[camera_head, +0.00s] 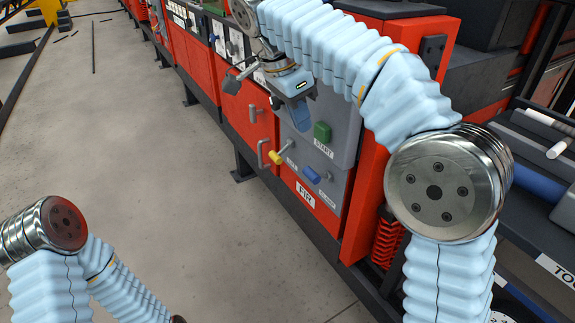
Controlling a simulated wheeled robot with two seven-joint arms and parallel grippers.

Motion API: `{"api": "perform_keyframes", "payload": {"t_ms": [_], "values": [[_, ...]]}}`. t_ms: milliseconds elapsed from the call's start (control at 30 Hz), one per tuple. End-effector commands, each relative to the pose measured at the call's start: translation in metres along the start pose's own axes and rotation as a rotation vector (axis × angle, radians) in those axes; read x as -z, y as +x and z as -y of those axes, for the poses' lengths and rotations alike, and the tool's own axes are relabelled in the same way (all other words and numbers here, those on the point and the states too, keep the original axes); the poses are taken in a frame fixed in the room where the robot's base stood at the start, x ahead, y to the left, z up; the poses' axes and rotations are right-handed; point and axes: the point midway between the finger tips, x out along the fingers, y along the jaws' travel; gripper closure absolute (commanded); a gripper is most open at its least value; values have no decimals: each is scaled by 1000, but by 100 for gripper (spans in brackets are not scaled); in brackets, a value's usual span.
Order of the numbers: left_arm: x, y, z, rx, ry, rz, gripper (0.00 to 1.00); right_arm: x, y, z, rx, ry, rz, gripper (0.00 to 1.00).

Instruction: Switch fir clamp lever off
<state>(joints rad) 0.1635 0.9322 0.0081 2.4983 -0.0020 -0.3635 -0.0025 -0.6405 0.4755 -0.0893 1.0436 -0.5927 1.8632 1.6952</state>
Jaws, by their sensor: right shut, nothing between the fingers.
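The grey panel of the FIR station (340,105) is on the red cabinet at the centre. A lever with a yellow knob (276,157) sticks out at its lower left, and a blue-tipped lever (311,175) sits lower right of it.
A green START button (322,132) is right of my right gripper. A grey door handle (263,153) is left of the yellow knob. More red cabinets (175,35) run back to the left. A dark rack (530,200) stands at right.

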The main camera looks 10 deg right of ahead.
Motion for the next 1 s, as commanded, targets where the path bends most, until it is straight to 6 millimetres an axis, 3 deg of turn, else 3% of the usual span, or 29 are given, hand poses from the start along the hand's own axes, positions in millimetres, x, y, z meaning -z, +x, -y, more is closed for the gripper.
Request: {"api": "perform_keyframes", "payload": {"t_ms": [133, 567, 1000], "values": [[0, 5, 3, 1, -1, -2, 100, -8, 4, 7, 16, -37, -2, 100], [1, 8, 4, 2, -2, -2, 100, -8, 11, 7, 15, -38, -3, 100], [4, 33, 21, 13, -12, -13, 100, -8, 97, 8, 12, -37, -3, 100]]}}
